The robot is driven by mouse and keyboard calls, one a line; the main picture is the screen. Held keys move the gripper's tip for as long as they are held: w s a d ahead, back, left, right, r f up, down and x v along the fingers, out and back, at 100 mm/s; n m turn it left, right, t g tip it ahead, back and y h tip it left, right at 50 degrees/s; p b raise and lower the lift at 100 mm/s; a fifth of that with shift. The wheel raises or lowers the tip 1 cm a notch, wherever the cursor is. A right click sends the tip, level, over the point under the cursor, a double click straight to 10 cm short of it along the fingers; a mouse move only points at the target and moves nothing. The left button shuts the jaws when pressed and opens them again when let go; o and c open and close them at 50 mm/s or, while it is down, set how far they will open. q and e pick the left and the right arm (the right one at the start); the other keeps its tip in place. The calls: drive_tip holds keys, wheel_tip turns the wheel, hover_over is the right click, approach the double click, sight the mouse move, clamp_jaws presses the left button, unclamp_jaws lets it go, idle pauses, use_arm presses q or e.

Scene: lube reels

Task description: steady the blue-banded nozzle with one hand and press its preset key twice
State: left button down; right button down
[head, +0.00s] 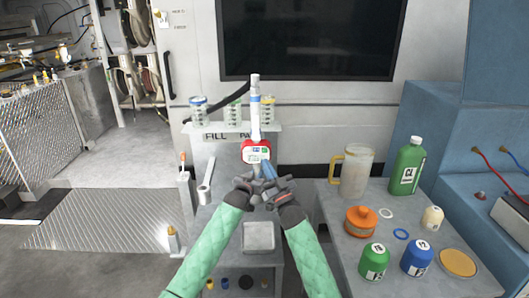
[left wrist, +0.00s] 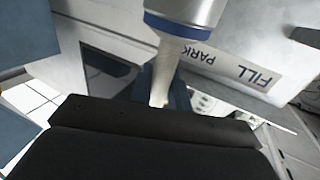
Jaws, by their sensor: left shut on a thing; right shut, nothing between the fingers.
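The blue-banded nozzle (head: 255,98) stands upright at the middle of the head view, in front of the shelf. Its red-framed meter head (head: 256,152), with a small display and keys, faces me. In the left wrist view its silver body and blue band (left wrist: 182,27) show close beyond my dark gripper. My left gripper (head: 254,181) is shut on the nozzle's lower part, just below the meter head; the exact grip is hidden. My right gripper (head: 275,186) is shut and empty, close beside the left one and below the meter. The individual keys are too small to tell apart.
The shelf (head: 225,129) marked FILL and PARK holds several lidded jars. A grey pad (head: 258,237) lies between my forearms.

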use_arm(q)
drive_tip(key=c, duration=1.2)
unclamp_jaws()
drive_tip(key=shift+c, duration=0.2)
